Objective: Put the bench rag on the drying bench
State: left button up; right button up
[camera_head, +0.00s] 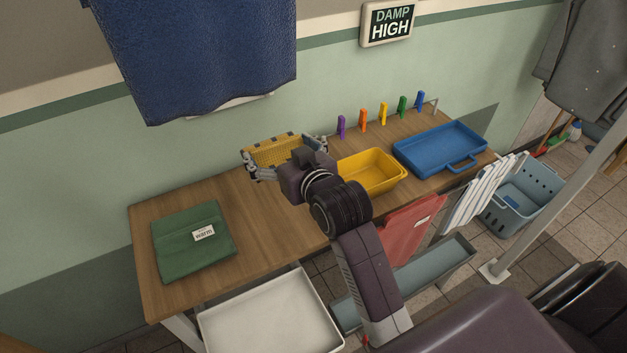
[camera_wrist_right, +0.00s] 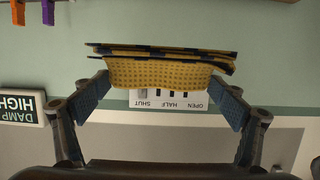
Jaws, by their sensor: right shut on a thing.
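A yellow waffle-textured cloth with a dark checked edge, which looks like the bench rag (camera_head: 273,151), is held by my right gripper (camera_head: 286,159). In the right wrist view the folded rag (camera_wrist_right: 160,74) spans between the two fingers of the right gripper (camera_wrist_right: 163,98), which press on its ends. The drying bench (camera_head: 260,214) is the wooden-topped table along the green wall. The rag shows over the bench's back part; its height above the top is hard to tell. My left gripper is not in view.
A folded green cloth (camera_head: 180,246) labelled "warm" lies on the bench's left end. A yellow tray (camera_head: 378,184), a blue tray (camera_head: 418,160) and several coloured pegs stand to the right. A blue towel (camera_head: 200,55) hangs above. Bare wood shows between green cloth and gripper.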

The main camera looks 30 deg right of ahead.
send_over(287, 217)
notch_tip(287, 217, down, 16)
jog(key=shift+r, duration=0.2)
jog(key=shift+f, duration=1.85)
jog(key=shift+f+b, duration=0.15)
jog(key=shift+b, duration=0.15)
jog(key=o, duration=0.9)
jog(key=shift+c, duration=0.2)
jog(key=shift+s+r, duration=0.1)
jog(key=shift+r, duration=0.1)
jog(key=v, duration=1.1)
jog(key=shift+s+b, duration=0.3)
